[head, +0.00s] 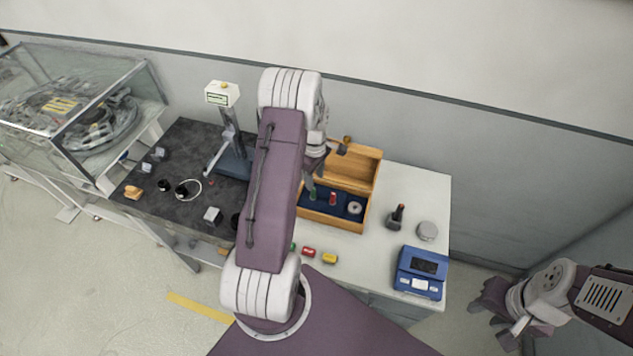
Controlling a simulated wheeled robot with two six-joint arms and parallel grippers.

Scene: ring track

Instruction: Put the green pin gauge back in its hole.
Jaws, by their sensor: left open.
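A small green piece (313,195), which looks like the green pin gauge, shows in the blue-lined wooden box (332,222), close below my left gripper. I cannot tell whether it sits in a hole or is loose. A red piece (333,198) and a grey ring (355,208) are also in the box. My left gripper (327,167) is open over the box, partly hidden by its own arm. The left part of the box is hidden behind that arm. My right gripper (492,308) is off the table at the lower right, away from the box.
Green (292,247), red (308,252) and yellow (330,258) small blocks lie before the box. Right of it are a dark stamp-like tool (396,216), a grey disc (427,231) and a blue scale (420,273). A gauge stand (230,150) is left.

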